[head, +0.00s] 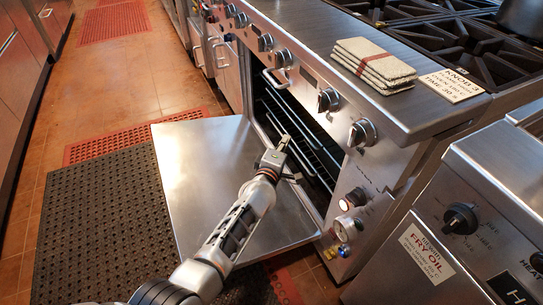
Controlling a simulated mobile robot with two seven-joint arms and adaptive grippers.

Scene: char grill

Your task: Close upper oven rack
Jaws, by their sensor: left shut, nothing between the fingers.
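The steel oven (361,177) stands at the center right with its flat door (195,165) folded down and open. Inside the dark cavity, the upper rack (287,104) shows as thin metal bars near the opening. Another rack lies lower, and how far either rack sticks out is hard to tell. My left gripper (283,143) is above the open door at the oven mouth, shut and empty, with its tip close to the rack bars. Whether it touches them I cannot tell. My right gripper is not in view.
Control knobs (328,100) line the oven front above the opening. Folded cloths (374,65) and a paper label (453,85) lie on the counter. A fryer unit (470,220) stands at the right. Dark mats (95,220) cover the floor at left.

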